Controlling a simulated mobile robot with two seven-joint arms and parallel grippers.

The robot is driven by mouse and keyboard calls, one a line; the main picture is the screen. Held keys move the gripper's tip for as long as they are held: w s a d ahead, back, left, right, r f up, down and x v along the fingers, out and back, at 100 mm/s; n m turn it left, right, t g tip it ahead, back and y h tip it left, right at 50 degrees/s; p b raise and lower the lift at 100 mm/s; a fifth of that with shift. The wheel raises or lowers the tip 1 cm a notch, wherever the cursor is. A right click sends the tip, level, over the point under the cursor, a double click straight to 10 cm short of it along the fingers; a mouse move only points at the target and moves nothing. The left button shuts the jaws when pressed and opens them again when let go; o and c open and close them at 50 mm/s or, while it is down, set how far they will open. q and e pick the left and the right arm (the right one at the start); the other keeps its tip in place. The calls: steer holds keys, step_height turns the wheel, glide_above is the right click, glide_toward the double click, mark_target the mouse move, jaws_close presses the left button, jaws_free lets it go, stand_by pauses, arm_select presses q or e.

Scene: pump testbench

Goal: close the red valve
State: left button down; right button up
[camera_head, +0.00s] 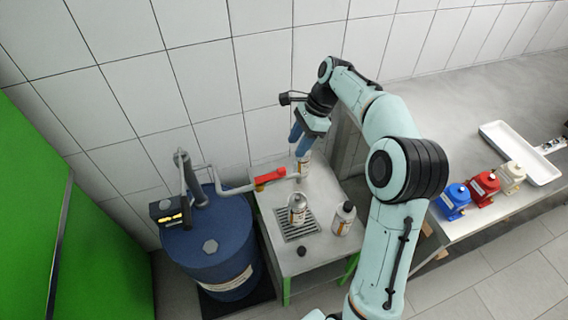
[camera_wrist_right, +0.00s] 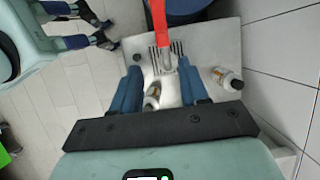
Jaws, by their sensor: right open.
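The red valve (camera_head: 270,176) is a lever on the grey pipe that runs from the blue drum to a spout over the small table. The lever lies roughly along the pipe. In the right wrist view the red valve (camera_wrist_right: 159,22) is at the top centre, beyond my fingertips. My right gripper (camera_head: 300,140) is open, pointing down above and to the right of the valve, apart from it. In the wrist view its two blue fingers (camera_wrist_right: 161,78) stand wide apart, with nothing clearly held. My left gripper (camera_wrist_right: 104,31) shows only at that view's upper left, its fingers apart.
The blue drum (camera_head: 208,250) stands left of the small table (camera_head: 275,228). A bottle (camera_head: 297,210) stands on the grate under the spout, another (camera_head: 343,218) to its right. Blue, red and cream pumps (camera_head: 483,188) and a white tray (camera_head: 520,152) are on the right bench.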

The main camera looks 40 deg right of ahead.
mark_target(282, 169)
steer(key=b+x, duration=0.1)
steer(key=x, duration=0.8)
steer(key=shift+w, duration=0.2)
arm_select(q)
steer(key=shift+s+f, duration=0.75)
steer(key=shift+f, duration=0.3)
arm_select(e)
steer(key=shift+w+a+f, duration=0.1)
steer(key=shift+w+f, duration=0.05)
steer(key=shift+f, duration=0.15)
jaws_close()
